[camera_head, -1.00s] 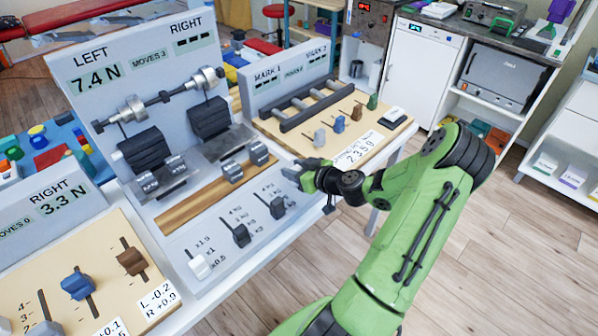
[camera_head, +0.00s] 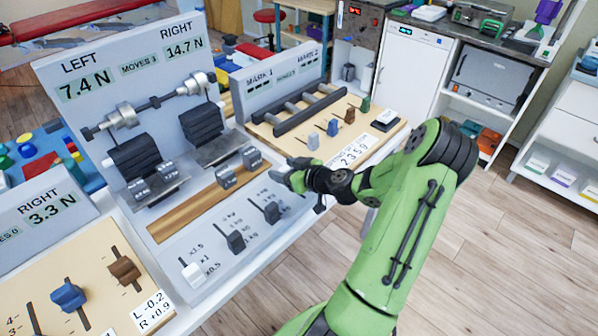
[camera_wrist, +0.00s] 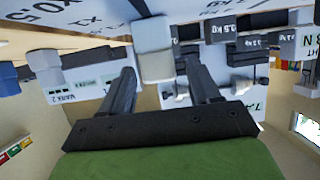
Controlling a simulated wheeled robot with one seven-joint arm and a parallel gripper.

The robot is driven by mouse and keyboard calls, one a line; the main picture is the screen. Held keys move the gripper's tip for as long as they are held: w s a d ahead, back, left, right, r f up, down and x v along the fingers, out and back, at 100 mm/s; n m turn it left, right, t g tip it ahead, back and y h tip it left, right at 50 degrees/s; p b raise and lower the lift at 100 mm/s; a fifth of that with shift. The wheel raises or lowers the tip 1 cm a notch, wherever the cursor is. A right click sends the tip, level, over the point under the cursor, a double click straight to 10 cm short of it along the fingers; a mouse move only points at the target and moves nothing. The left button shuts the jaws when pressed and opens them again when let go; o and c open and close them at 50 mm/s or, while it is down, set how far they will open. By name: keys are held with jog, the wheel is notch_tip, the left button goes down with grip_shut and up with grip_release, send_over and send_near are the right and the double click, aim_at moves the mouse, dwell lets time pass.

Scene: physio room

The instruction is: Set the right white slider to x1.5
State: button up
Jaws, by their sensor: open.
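A white slider knob (camera_wrist: 156,62) is between the two fingers of my open gripper in the wrist view. The labels x0.5 (camera_wrist: 42,66) and x1 (camera_wrist: 93,20) show beside its slot. I cannot tell which mark it stands at, or whether the fingers touch it. In the head view my gripper (camera_head: 289,175) is at the right end of the sloped panel (camera_head: 170,250), and the right white slider is hidden there. The left white slider (camera_head: 193,273) stands at the panel's left end. The panel's displays read LEFT 7.4 N and RIGHT 14.7 N (camera_head: 185,47).
Two dark sliders (camera_head: 235,241) and (camera_head: 271,212) stand between the white ones. Behind my gripper is a board (camera_head: 385,141) with several coloured knobs. At the lower left, another board (camera_head: 95,322) carries blue and brown knobs. Open floor lies to the right.

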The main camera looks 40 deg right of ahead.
jog(key=v, duration=1.4)
jog(key=shift+s+r+p, duration=0.15)
jog(key=shift+r+p, duration=0.05)
jog(key=shift+p, duration=0.2)
jog(key=w+a+r+n+g+y+p, duration=0.15)
jog(key=a+g, duration=0.25)
jog(key=a, duration=0.5)
jog(key=w+a+r+n+g+y+p, duration=0.1)
jog(key=a+r+n+g, duration=0.2)
jog(key=a, duration=0.6)
jog(key=s+a+r+m+g+h+p, duration=0.1)
jog(key=s+a+r+m+h+p, duration=0.2)
jog(key=s+a+r+m, duration=0.2)
jog(key=s+a+r, duration=0.3)
jog(key=s+r, duration=0.4)
jog(key=shift+a+r, duration=0.25)
jog(key=shift+a, duration=0.05)
